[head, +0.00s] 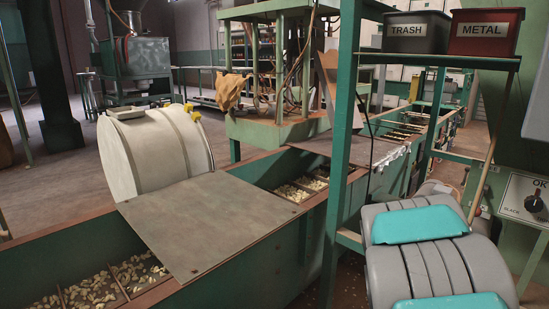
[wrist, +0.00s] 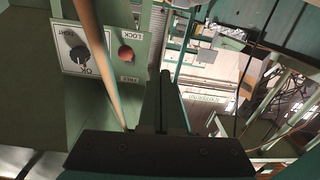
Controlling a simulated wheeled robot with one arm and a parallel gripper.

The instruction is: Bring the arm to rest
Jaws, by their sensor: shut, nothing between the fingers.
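My gripper (wrist: 166,76) shows in the wrist view as two dark fingers side by side with no gap between them. It is shut and holds nothing. In the head view my grey and teal arm fills the lower right, and the gripper itself cannot be made out there. In the wrist view a panel with a dark knob (wrist: 77,54) and a red button (wrist: 126,53) is left of the fingers. A tan rod (wrist: 101,62) runs between the knob and the fingers.
A green hopper trough with nuts (head: 131,275) runs across the head view, partly under a flat grey cover (head: 205,225). A white drum (head: 155,150) stands behind it. A green post (head: 344,145) and a shelf with TRASH (head: 405,32) and METAL (head: 484,31) bins are near my arm. A knob panel (head: 525,200) is far right.

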